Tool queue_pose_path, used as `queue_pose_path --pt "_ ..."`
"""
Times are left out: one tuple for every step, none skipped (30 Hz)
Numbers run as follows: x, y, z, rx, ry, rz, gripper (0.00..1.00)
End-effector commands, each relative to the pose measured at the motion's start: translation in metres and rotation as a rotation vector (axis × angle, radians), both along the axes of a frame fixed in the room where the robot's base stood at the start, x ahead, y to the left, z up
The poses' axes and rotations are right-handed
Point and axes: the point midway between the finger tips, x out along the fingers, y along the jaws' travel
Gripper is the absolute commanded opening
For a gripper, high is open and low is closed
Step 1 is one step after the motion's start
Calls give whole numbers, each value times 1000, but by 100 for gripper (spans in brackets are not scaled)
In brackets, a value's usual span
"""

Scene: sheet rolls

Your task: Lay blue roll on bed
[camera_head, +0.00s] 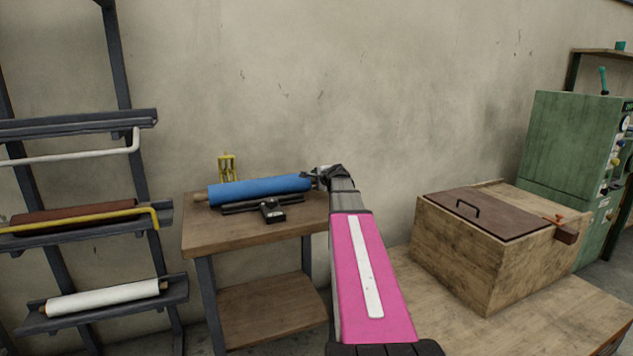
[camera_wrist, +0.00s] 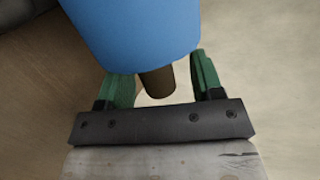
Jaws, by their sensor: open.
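The blue roll (camera_head: 260,189) lies lengthwise over the wooden side table (camera_head: 225,237), with its brown core showing at the ends. A dark, low rail-like piece (camera_head: 238,208) shows just below it; I cannot tell whether the roll rests on this, or whether this is the bed. My gripper (camera_head: 318,179) is at the roll's right end, small and partly hidden by my arm. In the wrist view, the green fingers are open on either side of the core stub (camera_wrist: 158,82), with a gap visible at the right. The blue roll (camera_wrist: 135,30) fills the upper middle there.
A small black device (camera_head: 271,211) and a yellow stand (camera_head: 227,166) are on the side table. A rack at left holds a white roll (camera_head: 105,298) and a brown roll (camera_head: 75,212) behind a yellow bar. A lidded wooden box (camera_head: 485,245) and green machine (camera_head: 565,150) stand right.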

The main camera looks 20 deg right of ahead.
Motion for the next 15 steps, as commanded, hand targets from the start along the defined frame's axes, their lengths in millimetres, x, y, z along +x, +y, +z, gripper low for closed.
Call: queue_pose_path --pt "-3 0 1 1 0 0 61" --pt "-6 -1 2 1 -1 0 61" --pt "-10 -1 4 1 -1 0 61" --pt "-13 -1 5 1 -1 0 61" --pt "-18 -2 7 1 -1 0 61" --pt "-24 -2 10 2 -1 -1 61" --pt "-30 -3 12 2 -2 -1 61" --pt "-35 -4 14 2 -2 -2 61" --pt "-43 -6 17 2 -2 -2 61" --pt "-49 -7 19 2 -2 -2 61" --pt "-55 -8 22 2 0 -2 61" --pt "-62 -9 25 3 -1 -2 61" --pt "-67 -10 27 3 -1 -2 61" --pt "-72 -10 30 2 -2 -2 61" --pt "-78 -12 32 2 -2 -2 61"
